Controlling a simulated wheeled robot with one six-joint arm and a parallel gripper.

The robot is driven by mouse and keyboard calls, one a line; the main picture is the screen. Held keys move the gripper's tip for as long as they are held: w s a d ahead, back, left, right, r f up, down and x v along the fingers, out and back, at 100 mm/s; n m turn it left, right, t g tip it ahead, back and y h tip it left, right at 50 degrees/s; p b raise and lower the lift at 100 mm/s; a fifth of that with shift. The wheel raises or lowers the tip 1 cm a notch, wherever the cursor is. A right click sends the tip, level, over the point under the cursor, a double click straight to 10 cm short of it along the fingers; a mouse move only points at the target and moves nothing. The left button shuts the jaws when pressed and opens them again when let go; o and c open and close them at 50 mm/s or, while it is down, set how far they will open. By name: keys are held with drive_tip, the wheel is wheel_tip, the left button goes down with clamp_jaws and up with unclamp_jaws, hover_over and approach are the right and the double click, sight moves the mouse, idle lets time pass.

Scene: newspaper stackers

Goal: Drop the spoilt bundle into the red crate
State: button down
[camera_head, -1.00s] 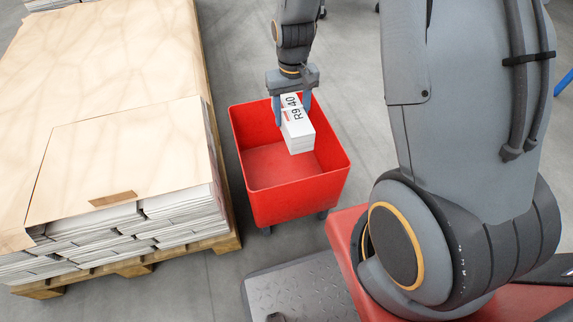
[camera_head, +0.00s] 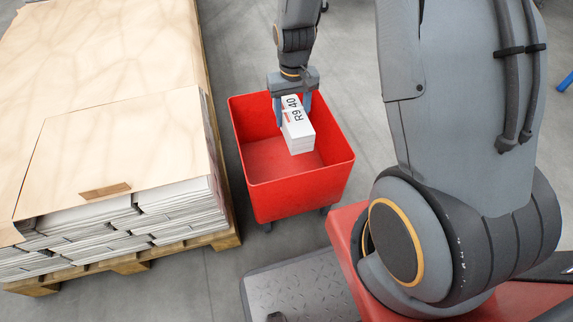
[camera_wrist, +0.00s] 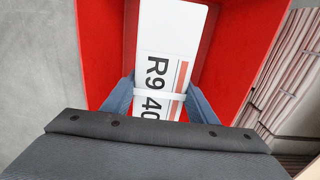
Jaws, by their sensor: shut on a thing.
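The bundle (camera_head: 297,130) is a white stack with a top sheet marked "R9 40" and a pale strap around it. My gripper (camera_head: 293,106) is shut on the bundle, one finger on each side. The red crate (camera_head: 297,192) is an open box on wheels, and the bundle is over or within its opening; I cannot tell how far down it is. In the wrist view the bundle (camera_wrist: 170,35) lies between my fingers, with red crate walls (camera_wrist: 100,50) on both sides. The crate floor shows bare in the head view.
A wooden pallet (camera_head: 190,250) with stacked newspapers (camera_head: 110,222) under brown board sheets (camera_head: 120,150) stands close to the left of the crate. Grey floor (camera_head: 345,75) is clear to the crate's right.

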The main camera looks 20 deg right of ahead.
drive_tip(key=shift+f+b, duration=0.45)
drive_tip(key=shift+f, duration=0.2)
drive_tip(key=c, duration=0.6)
unclamp_jaws()
drive_tip(key=shift+c, duration=0.2)
wheel_tip(320, 180, up, 8)
drive_tip(key=shift+f+p, duration=0.1)
drive_tip(key=shift+p, duration=1.15)
